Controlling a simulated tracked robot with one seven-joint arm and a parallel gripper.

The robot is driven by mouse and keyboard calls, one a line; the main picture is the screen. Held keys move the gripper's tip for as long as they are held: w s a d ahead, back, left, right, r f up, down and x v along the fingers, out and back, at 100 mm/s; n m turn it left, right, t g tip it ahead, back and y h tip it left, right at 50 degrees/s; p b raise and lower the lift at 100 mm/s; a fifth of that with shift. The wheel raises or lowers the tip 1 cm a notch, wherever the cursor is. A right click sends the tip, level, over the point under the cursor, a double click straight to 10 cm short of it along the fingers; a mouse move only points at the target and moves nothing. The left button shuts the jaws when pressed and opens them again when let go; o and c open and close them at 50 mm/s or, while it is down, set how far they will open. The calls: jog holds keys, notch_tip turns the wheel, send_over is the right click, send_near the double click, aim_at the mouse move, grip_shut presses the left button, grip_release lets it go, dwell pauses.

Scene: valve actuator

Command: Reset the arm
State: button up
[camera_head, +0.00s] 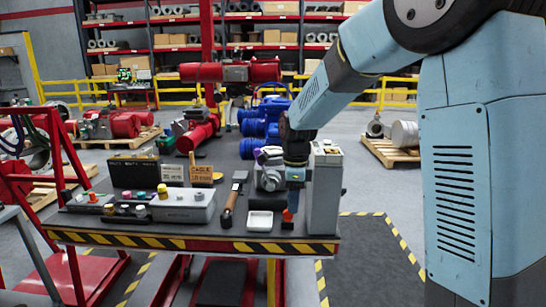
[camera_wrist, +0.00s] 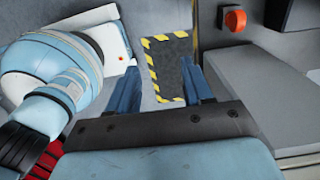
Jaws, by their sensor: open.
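My light blue arm (camera_head: 330,85) reaches from the upper right of the head view, bends down and ends over the right end of the workbench (camera_head: 140,237). My gripper (camera_head: 292,205) points down there, in front of the valve parts and close to a tall grey box (camera_head: 325,190). In the wrist view my gripper (camera_wrist: 161,65) has two blue fingers spread apart with nothing between them. Floor with yellow-black striping shows through the gap.
A red-orange knob (camera_wrist: 236,20) is at upper right in the wrist view. The bench holds a grey control box (camera_head: 182,207), a hammer (camera_head: 232,200) and a small white tray (camera_head: 260,221). Blue and red valve equipment stands behind. Striped floor (camera_head: 375,260) right of the bench is clear.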

jog(key=s+d+r+n+t, duration=0.3)
jog(key=s+d+r+n, duration=0.65)
jog(key=s+d, duration=0.2)
jog(key=s+d+r+n+t, duration=0.1)
jog(key=s+d+n, duration=0.2)
jog(key=s, duration=0.4)
jog(key=s+d+r+n+t, duration=0.1)
jog(key=s+d+n, duration=0.2)
jog(key=s+n, duration=0.3)
jog(key=shift+s+d+r+t, duration=0.2)
jog(key=shift+s+r+t, duration=0.1)
jog(key=shift+s, duration=0.5)
dwell(0.3)
